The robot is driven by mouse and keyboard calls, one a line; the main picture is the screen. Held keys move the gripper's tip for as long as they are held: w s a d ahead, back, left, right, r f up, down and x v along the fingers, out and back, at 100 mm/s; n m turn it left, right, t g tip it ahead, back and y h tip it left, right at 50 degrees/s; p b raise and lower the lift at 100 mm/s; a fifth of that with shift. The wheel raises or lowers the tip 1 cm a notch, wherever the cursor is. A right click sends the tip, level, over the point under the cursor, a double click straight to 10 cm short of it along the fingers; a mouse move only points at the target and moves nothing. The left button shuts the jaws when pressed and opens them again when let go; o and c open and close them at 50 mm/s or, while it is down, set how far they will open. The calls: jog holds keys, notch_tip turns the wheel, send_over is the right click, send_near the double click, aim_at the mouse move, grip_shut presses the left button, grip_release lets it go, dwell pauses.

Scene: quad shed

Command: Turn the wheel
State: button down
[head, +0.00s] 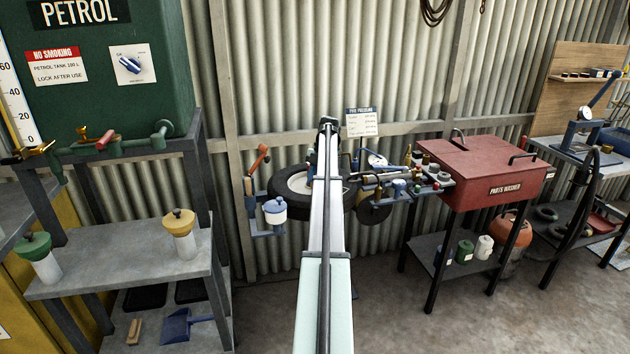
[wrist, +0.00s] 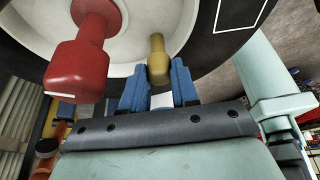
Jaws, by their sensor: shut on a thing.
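The wheel (head: 281,188), a black tyre with a pale rim, stands by the corrugated wall behind my arm in the head view. It also fills the top of the wrist view (wrist: 172,15). A brass-coloured peg (wrist: 157,55) stands out from the rim. My gripper (wrist: 159,80) has its blue fingers shut on this peg, one on each side. A red knob or handle (wrist: 82,72) sticks out to the left of the peg, apart from the fingers. In the head view my arm covers the middle of the wheel and hides the gripper.
A blue-lidded white pot (head: 275,211) sits on a bracket left of the wheel. A rack of tools and fittings (head: 430,183) is close on the right. The red parts washer (head: 485,170) stands further right, a grey shelf unit (head: 130,262) at left. Floor in front is clear.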

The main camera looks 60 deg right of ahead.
jog(key=shift+d, duration=0.1)
jog(key=c, duration=0.9)
grip_release()
jog(key=shift+o, duration=0.2)
